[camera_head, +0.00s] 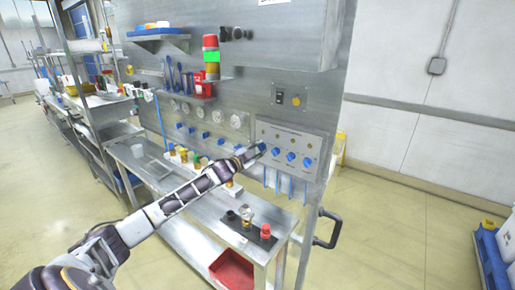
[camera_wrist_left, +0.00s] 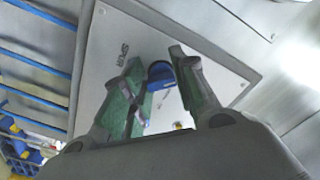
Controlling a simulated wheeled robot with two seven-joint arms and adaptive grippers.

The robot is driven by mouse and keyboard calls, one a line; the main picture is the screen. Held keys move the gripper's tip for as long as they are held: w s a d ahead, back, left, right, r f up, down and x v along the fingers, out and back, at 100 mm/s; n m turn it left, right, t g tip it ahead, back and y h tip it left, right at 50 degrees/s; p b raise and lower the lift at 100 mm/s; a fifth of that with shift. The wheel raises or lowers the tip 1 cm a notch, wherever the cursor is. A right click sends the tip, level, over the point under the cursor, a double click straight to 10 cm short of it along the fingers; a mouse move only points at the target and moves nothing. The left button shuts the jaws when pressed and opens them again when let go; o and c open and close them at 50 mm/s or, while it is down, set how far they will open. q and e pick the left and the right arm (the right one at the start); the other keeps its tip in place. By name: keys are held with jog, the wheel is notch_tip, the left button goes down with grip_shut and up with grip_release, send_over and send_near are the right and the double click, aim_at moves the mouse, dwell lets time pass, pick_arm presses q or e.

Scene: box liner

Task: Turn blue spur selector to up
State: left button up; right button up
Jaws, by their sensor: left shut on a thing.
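A grey control panel (camera_head: 283,138) on the metal wall carries a row of blue selector knobs, including one in the middle (camera_head: 291,156) and one at the right end (camera_head: 306,162). My left gripper (camera_head: 257,150) is at the leftmost blue selector knob (camera_head: 263,146). In the left wrist view my green-padded fingers (camera_wrist_left: 165,85) are shut on this blue knob (camera_wrist_left: 160,72), one finger on each side. Its pointer direction is partly hidden by the fingers. Small dark lettering (camera_wrist_left: 123,52) beside it is too blurred to read surely. My right gripper is out of view.
Blue strips (camera_head: 278,184) hang below the panel. A metal bench (camera_head: 190,192) below holds several small capped bottles and a dark tray (camera_head: 237,226). A red bin (camera_head: 232,270) sits on the lower shelf. A dark handle (camera_head: 329,228) juts out at the right.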

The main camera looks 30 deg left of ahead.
pick_arm(q)
jog(key=shift+f, duration=0.15)
jog(key=shift+n, duration=0.3)
jog(key=o, duration=1)
jog(key=shift+s, duration=0.2)
jog(key=shift+s+a, duration=0.15)
jog(key=shift+s, duration=1.75)
jog(key=shift+s+a, duration=0.15)
jog(key=shift+s, duration=1.8)
jog(key=shift+s+a, duration=0.15)
jog(key=shift+s, duration=1.75)
